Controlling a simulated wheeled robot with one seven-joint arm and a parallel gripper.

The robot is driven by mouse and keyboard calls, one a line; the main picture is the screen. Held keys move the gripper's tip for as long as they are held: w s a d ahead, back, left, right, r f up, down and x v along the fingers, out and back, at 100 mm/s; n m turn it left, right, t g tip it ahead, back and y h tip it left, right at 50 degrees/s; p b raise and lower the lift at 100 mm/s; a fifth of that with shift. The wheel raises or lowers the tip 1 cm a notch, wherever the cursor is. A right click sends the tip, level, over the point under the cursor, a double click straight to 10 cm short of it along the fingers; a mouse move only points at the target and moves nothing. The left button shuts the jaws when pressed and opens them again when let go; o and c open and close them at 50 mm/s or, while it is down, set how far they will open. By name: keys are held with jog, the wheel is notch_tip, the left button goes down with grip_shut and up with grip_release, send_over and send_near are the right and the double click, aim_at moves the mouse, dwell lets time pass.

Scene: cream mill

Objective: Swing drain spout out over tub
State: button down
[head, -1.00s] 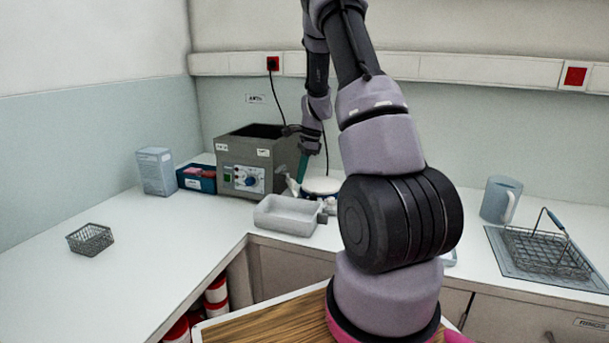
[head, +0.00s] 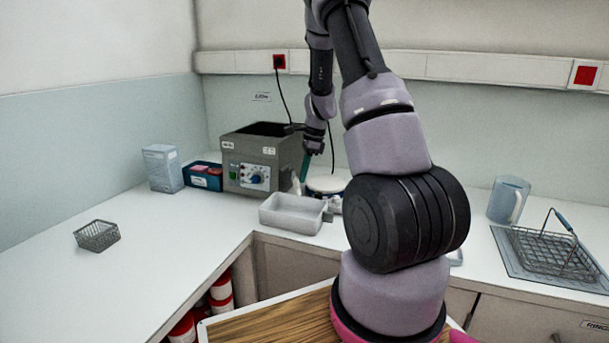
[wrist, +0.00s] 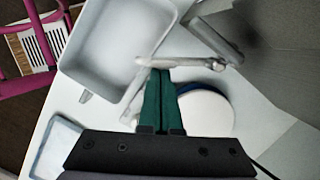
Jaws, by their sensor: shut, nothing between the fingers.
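The grey mill (head: 255,160) with a dial panel stands against the back wall. The tub (head: 292,213), a pale rectangular tray, sits in front of it near the counter edge; it also shows in the wrist view (wrist: 88,60). The drain spout (wrist: 190,63) looks like a thin pale tube running left from beside the mill, its left end near the tub's right wall. I cannot tell if that end overhangs the tub. My gripper (head: 303,178), with green fingers, points down beside the spout. Its shut, empty tips (wrist: 161,72) are close against the spout's side; contact is unclear.
A round white-topped object (wrist: 205,113) with a blue edge lies right of my fingers. A wire basket (head: 97,236) sits on the left counter, otherwise largely clear. A jug (head: 508,199) stands at right.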

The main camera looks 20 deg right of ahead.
jog(key=shift+a+m+t, duration=0.3)
jog(key=shift+a+m, duration=0.9)
jog(key=shift+m, duration=0.5)
jog(key=shift+w+a, duration=0.15)
jog(key=shift+a, duration=0.2)
jog(key=shift+w+d, duration=0.2)
jog(key=shift+d, duration=0.65)
